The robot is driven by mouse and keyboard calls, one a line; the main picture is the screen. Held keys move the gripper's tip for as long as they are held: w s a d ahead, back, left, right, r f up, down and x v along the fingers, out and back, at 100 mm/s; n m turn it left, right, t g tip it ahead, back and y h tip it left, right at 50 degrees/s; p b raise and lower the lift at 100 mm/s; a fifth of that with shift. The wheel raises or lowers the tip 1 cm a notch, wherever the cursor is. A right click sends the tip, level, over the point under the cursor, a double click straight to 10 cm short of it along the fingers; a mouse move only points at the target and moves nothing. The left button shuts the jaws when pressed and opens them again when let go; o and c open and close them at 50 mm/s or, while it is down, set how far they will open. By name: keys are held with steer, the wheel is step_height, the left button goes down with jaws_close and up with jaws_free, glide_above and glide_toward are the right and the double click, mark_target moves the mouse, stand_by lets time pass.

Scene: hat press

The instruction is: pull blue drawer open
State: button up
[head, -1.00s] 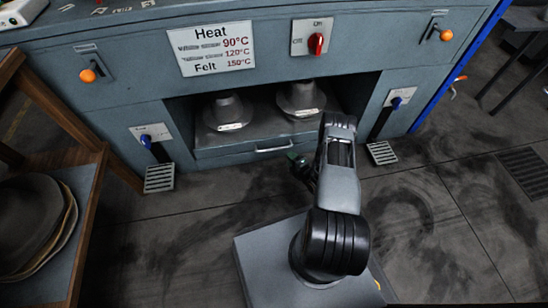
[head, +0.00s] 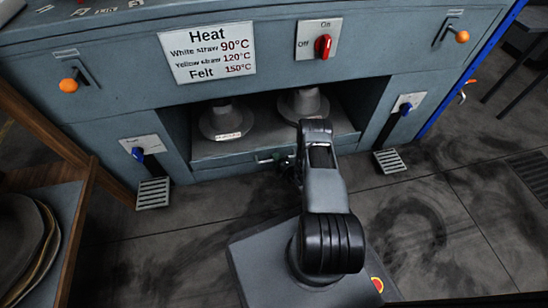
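The blue-grey drawer (head: 226,160) is a low front panel under the recess of the press in the head view. It looks closed. Its light metal handle (head: 265,160) shows just left of my gripper. I cannot tell whether the fingers touch the handle or are open or shut.
Two grey metal hat forms (head: 225,122) stand in the recess above the drawer. Foot pedals (head: 153,193) stick out on both sides. A wooden shelf with felt hats (head: 28,245) is at the left. The floor (head: 190,240) before the drawer is clear.

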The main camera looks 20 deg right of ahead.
steer(key=shift+w, duration=0.45)
steer(key=shift+d, duration=0.1)
steer(key=shift+c, duration=0.4)
jaws_close()
